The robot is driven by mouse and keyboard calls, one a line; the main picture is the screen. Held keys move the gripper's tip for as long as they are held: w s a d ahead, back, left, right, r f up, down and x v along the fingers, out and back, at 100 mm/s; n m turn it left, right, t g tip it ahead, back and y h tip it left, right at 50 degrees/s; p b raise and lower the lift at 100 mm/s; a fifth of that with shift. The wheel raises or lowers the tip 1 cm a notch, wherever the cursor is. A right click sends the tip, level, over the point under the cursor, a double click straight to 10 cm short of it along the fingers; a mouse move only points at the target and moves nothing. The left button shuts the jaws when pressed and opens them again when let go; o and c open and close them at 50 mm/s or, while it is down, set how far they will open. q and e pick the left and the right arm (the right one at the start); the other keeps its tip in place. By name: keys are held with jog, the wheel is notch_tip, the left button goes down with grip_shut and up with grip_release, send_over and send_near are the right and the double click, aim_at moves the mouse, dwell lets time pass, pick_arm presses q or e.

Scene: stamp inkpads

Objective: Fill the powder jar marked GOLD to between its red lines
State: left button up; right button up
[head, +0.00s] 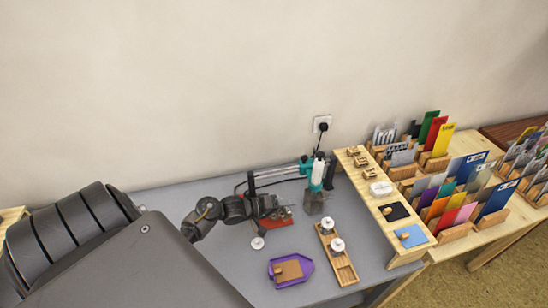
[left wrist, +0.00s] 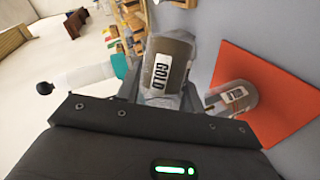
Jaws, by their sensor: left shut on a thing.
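My left gripper (left wrist: 160,98) is shut on a clear jar (left wrist: 168,52) with a white label reading GOLD and brownish powder inside. No red lines can be made out on it. A second clear jar (left wrist: 232,96) with a white label I cannot read is beside it, over the red mat (left wrist: 285,100). My right gripper is not in view.
A teal and white tool on a stand (head: 317,172) is behind, with a clear block below. A wooden tray (head: 345,270) holds two white-topped items. A purple tray (head: 276,271) and a white disc (head: 258,243) lie in front. Wooden card racks (head: 408,240) stand right.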

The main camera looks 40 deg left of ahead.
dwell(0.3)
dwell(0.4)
pick_arm(q)
jog(key=shift+f+n+h+p, duration=0.1)
jog(key=shift+n+h+p, duration=0.2)
jog(key=shift+p, duration=0.15)
dwell(0.4)
jog(key=shift+d+f+n+h+p, duration=0.1)
jog(key=shift+f+n+h+p, duration=0.25)
jog(key=shift+n+h+p, duration=0.25)
dwell(1.0)
dwell(2.9)
